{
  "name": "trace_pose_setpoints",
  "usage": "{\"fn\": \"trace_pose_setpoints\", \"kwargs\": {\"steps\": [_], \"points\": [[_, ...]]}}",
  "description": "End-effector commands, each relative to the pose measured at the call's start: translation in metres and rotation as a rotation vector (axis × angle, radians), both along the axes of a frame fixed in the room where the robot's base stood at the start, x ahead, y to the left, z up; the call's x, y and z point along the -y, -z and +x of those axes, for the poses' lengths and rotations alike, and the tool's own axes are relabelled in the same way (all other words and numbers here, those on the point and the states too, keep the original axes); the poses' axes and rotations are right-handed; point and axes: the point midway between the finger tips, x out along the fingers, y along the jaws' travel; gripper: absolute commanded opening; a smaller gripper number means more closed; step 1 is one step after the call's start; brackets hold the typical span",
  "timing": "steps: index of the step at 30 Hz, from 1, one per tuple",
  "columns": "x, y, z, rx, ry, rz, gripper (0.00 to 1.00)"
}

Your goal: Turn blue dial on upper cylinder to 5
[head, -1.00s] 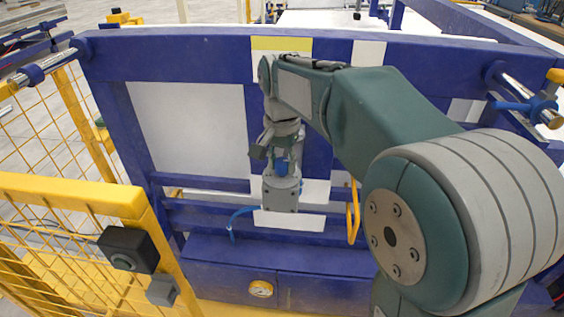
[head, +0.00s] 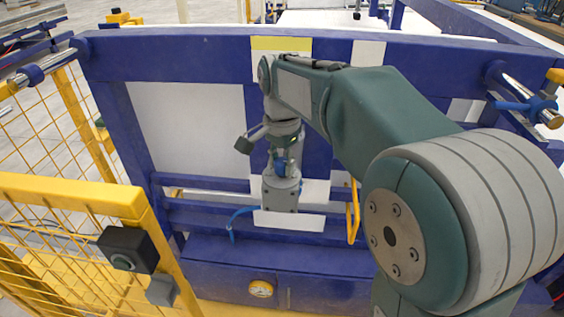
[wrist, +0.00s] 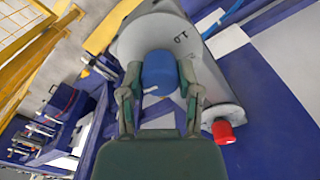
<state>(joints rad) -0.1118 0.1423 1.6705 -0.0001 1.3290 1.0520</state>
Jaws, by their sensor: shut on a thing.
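The upper grey cylinder (head: 280,196) is fixed to the blue frame, and in the wrist view its grey end face (wrist: 128,45) shows with small dark printed marks on it. The blue dial (wrist: 161,78) sticks out from this face, with a small white mark near its lower left. My gripper (wrist: 159,70) is shut on the blue dial, one finger on each side. In the head view my gripper (head: 283,152) is above the cylinder and the blue dial (head: 280,167) is partly hidden. I cannot read the dial setting.
A red knob (wrist: 223,132) on a grey disc is at the cylinder's right in the wrist view. A yellow handle (head: 353,212) is right of the cylinder and a blue hose (head: 236,222) left. A yellow mesh fence (head: 75,195) stands at left.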

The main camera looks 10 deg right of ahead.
Motion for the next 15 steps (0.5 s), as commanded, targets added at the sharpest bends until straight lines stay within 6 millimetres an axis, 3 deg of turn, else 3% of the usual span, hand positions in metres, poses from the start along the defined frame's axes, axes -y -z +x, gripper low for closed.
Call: {"fn": "trace_pose_setpoints", "kwargs": {"steps": [3, 4, 6, 15], "points": [[-0.0010, 0.0014, -0.0001, -0.003, 0.000, 0.002, 0.00], [-0.0010, 0.0014, -0.0001, -0.003, 0.000, 0.002, 0.53], [-0.0009, 0.0013, 0.0000, -0.003, 0.000, 0.002, 0.79], [-0.0003, 0.0004, 0.0000, -0.001, 0.000, 0.001, 0.79]]}}
